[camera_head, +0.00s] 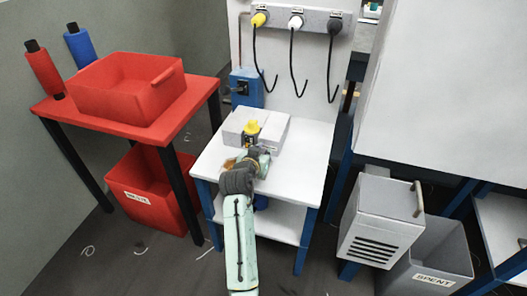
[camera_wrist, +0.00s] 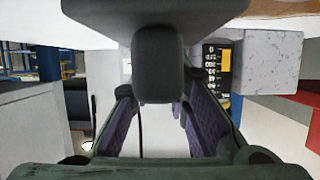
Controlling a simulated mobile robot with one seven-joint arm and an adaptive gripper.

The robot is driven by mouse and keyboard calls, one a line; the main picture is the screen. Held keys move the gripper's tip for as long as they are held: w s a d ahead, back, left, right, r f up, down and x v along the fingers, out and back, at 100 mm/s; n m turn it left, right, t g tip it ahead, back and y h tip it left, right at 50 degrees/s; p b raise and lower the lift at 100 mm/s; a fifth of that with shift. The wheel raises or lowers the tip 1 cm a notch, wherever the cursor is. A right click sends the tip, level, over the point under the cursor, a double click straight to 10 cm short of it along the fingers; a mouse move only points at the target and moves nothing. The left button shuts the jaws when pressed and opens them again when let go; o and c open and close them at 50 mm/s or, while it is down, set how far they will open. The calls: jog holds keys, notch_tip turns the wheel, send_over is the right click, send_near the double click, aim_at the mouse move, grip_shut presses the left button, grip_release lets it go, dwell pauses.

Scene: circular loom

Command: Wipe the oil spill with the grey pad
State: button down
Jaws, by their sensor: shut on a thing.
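My gripper (camera_wrist: 160,118) is shut on a dark grey block, which I take to be the grey pad (camera_wrist: 155,62). The block sits between the fingers, and a wider dark plate spreads behind it. In the head view my gripper (camera_head: 258,158) is low over the front part of the white table (camera_head: 305,155); the pad is hard to make out there. A brownish patch (camera_wrist: 285,12) shows at the top right of the wrist view; I cannot tell whether it is the oil spill.
A pale box (camera_head: 275,128) and a yellow-topped device (camera_head: 251,129) stand just behind my gripper. A blue box (camera_head: 246,88) and hanging cables are at the back. A red table (camera_head: 190,112) is left; a vented grey box (camera_head: 380,215) and SPENT bin (camera_head: 440,255) are right.

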aim_at(230, 140)
jog(key=shift+w+a+b, duration=0.2)
jog(key=shift+w+a, duration=0.1)
jog(key=shift+a, duration=0.55)
jog(key=shift+w+a+b, duration=0.2)
jog(key=shift+w+a, duration=0.05)
jog(key=shift+a, duration=0.55)
jog(key=shift+w+a+f+b, duration=0.1)
jog(key=shift+w+a+b, duration=0.2)
jog(key=shift+a, duration=0.55)
jog(key=shift+w+a+b, duration=0.2)
jog(key=shift+a+b, duration=0.1)
jog(key=shift+a, duration=0.55)
jog(key=shift+w+a+f+b, duration=0.1)
jog(key=shift+w+a+b, duration=0.2)
jog(key=shift+a, duration=0.55)
jog(key=shift+w+a+r+b, duration=0.1)
jog(key=shift+w+a+b, duration=0.15)
jog(key=shift+a, duration=0.5)
jog(key=shift+w+a+b, duration=0.25)
jog(key=shift+a+b, duration=0.05)
jog(key=shift+a, duration=0.45)
jog(key=shift+w+a+r+b, duration=0.1)
jog(key=shift+w+a+b, duration=0.15)
jog(key=shift+a, duration=0.5)
jog(key=shift+f, duration=0.1)
jog(key=shift+d, duration=0.1)
